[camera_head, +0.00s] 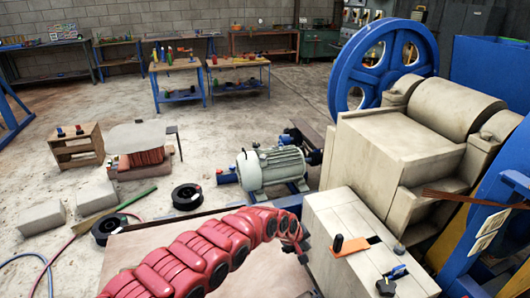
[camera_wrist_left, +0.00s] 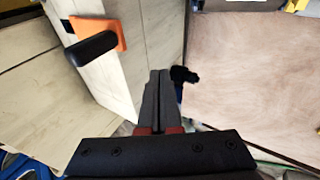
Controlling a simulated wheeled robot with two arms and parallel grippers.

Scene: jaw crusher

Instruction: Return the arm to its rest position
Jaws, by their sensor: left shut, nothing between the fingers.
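My left arm (camera_head: 195,255), red and segmented, comes in from the bottom left and arches over a light wooden board (camera_head: 135,250). My left gripper (camera_head: 304,252) is small and dark at its end, beside the near beige block of the crusher (camera_head: 345,215). In the left wrist view the two dark fingers (camera_wrist_left: 158,95) lie together, shut and empty. A black cylinder (camera_head: 338,243) with an orange plate (camera_head: 352,250) is on top of the block; both also show in the wrist view. My right gripper is not in view.
The jaw crusher with a blue flywheel (camera_head: 375,65) fills the right side. A grey motor (camera_head: 270,168) stands behind my arm. A blue-handled tool (camera_head: 397,271) lies on the block. Black reels (camera_head: 187,196), concrete blocks (camera_head: 42,217) and hoses lie on the left floor. Workbenches stand farther back.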

